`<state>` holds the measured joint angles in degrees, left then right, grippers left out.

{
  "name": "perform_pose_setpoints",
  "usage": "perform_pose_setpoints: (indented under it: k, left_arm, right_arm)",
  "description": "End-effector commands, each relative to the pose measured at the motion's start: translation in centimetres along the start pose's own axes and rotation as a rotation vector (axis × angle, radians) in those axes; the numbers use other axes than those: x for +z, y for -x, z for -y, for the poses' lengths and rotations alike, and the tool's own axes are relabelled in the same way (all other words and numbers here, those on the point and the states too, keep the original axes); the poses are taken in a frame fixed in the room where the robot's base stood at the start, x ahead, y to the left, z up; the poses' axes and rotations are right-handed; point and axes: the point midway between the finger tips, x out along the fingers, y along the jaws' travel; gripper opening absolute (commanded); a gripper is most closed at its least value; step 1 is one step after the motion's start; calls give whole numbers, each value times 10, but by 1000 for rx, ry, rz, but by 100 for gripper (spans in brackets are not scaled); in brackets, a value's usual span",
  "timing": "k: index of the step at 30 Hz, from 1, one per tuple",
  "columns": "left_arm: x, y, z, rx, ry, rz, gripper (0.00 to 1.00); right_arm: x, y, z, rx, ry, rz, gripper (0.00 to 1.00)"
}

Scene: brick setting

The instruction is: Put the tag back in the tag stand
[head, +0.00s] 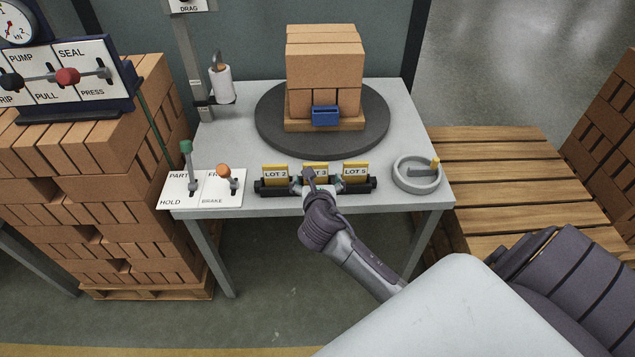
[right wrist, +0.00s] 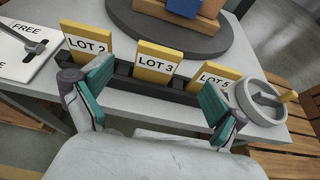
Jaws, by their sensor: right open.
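The black tag stand (head: 267,188) lies along the front edge of the grey table. Three yellow tags with white labels stand upright in it: LOT 2 (head: 275,173), LOT 3 (head: 320,167) and LOT 5 (head: 356,170). My right gripper (head: 312,186) is open at the stand's middle, in front of LOT 3, partly covering it in the head view. In the right wrist view its teal-padded fingers (right wrist: 156,92) are spread wide with nothing held, and LOT 3 (right wrist: 157,64) appears between and beyond them. I cannot tell if they touch the stand. My left gripper is out of view.
Behind the stand, a dark turntable (head: 268,128) bears stacked bricks (head: 324,55) with a blue holder (head: 325,116) on their front. A round grey dial (head: 417,178) with a yellow handle stands right of the stand. Levers on a white panel (head: 205,191) stand left.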

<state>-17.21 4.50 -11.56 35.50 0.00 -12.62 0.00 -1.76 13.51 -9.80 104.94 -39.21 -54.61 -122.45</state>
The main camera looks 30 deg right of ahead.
Motion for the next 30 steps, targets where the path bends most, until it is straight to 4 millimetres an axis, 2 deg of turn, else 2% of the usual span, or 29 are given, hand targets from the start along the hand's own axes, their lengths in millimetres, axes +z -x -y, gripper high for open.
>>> perform_pose_setpoints:
  k: [3,7,15,17,18,20,23,24,26,27,29,30]
  left_arm:
    - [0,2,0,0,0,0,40]
    - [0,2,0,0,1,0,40]
    - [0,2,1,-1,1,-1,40]
    - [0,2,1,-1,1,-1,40]
    - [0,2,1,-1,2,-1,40]
    - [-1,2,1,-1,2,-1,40]
    - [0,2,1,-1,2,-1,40]
    - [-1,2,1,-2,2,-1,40]
    - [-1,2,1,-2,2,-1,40]
    - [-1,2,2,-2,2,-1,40]
    - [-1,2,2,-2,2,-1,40]
    - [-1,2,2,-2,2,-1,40]
  right_arm:
    - [0,19,0,1,1,1,96]
    - [0,29,0,0,0,0,96]
    - [-1,32,0,0,-2,-1,96]
    - [-9,30,0,3,-17,-16,96]
    - [-20,26,-1,7,-44,-37,96]
    - [-49,20,-2,14,-113,-91,96]
    - [-127,9,-1,9,-319,-239,96]
    - [-166,8,2,-9,-428,-313,96]
    - [-227,12,8,-57,-613,-424,96]
    - [-268,19,15,-105,-741,-494,96]
    - [-326,34,27,-200,-936,-588,96]
    - [-364,47,37,-279,-1067,-642,96]
